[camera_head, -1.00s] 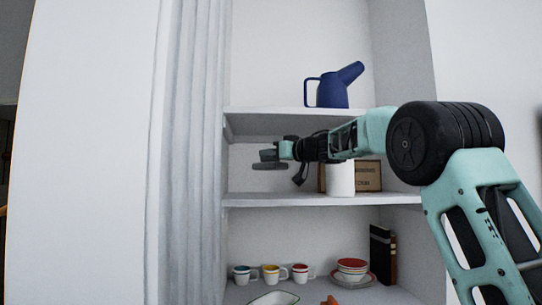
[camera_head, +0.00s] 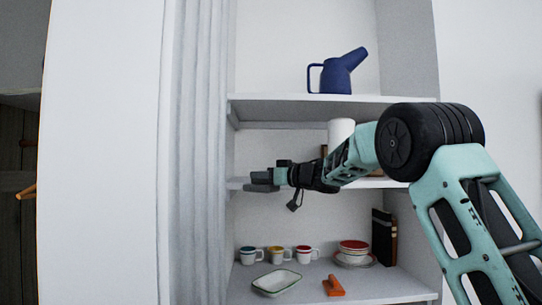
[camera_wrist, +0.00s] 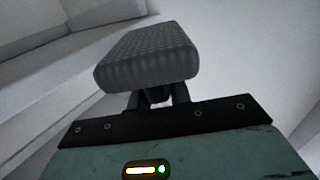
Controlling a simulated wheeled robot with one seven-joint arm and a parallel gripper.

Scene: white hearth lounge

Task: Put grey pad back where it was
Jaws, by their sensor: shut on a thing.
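The grey pad (camera_wrist: 150,55) is a small rounded block with a textured face. In the wrist view it sits at the end of my gripper (camera_wrist: 155,98), which is shut on it. In the head view my gripper (camera_head: 277,178) reaches left in front of the shelving, and the pad (camera_head: 262,188) shows at its tip, at about the height of the middle shelf (camera_head: 236,183). The pad appears held in the air in front of that shelf; I cannot tell the exact gap. My arm hides part of the middle shelf.
A blue watering jug (camera_head: 336,75) stands on the upper shelf (camera_head: 290,104). A white cylinder (camera_head: 341,131) is behind my arm. The lower shelf holds several cups (camera_head: 277,254), a white dish (camera_head: 276,283), an orange object (camera_head: 334,286), stacked bowls (camera_head: 354,250) and dark books (camera_head: 383,237).

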